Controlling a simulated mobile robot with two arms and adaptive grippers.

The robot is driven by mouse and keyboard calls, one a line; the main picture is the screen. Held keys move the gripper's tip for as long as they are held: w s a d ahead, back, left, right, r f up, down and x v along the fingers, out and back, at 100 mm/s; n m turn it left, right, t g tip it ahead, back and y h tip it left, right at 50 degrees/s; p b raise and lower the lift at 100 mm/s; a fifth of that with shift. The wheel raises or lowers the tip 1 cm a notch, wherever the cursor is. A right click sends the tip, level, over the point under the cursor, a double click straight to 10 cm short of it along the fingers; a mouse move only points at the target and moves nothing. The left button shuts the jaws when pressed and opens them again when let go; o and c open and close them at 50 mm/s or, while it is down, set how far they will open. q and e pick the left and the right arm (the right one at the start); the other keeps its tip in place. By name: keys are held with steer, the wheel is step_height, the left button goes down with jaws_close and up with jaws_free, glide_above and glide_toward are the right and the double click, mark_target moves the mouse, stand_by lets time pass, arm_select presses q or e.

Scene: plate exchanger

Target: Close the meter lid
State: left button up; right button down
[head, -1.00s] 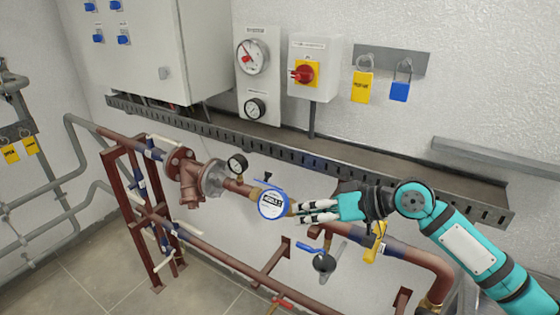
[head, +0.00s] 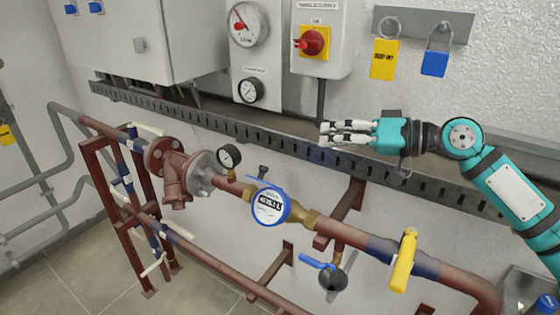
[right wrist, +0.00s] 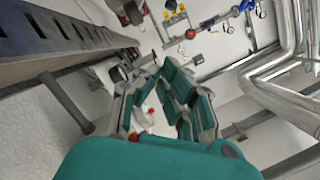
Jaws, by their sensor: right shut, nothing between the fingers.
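The meter (head: 269,206) is a round white dial with a blue rim and a dark number display, set in the pipe at the middle of the head view. A thin blue edge (head: 262,187) along its top looks like the lid seen nearly edge-on, raised off the face; the dial is uncovered. My right gripper (head: 324,133) is shut and empty, above and to the right of the meter and clear of it, its fingers pointing left in front of the cable tray. The meter cannot be made out in the right wrist view. My left gripper is out of view.
A pressure gauge (head: 229,157) stands left of the meter. A blue-handled valve (head: 331,276) sits below right, and a yellow handle (head: 403,262) is on the pipe farther right. The slotted cable tray (head: 290,146) runs along the wall behind.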

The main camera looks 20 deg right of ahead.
steer(key=w+a+f+p, duration=0.1)
steer(key=a+p, duration=0.1)
steer(key=a, duration=0.1)
steer(key=w+a+f+p, duration=0.2)
steer(key=a+p, duration=0.1)
steer(key=w+a+f+p, duration=0.2)
steer(key=a, duration=0.1)
steer(key=shift+p, duration=0.35)
steer(key=shift+w+a+f, duration=0.1)
steer(key=shift+w, duration=0.05)
steer(key=shift+w, duration=0.1)
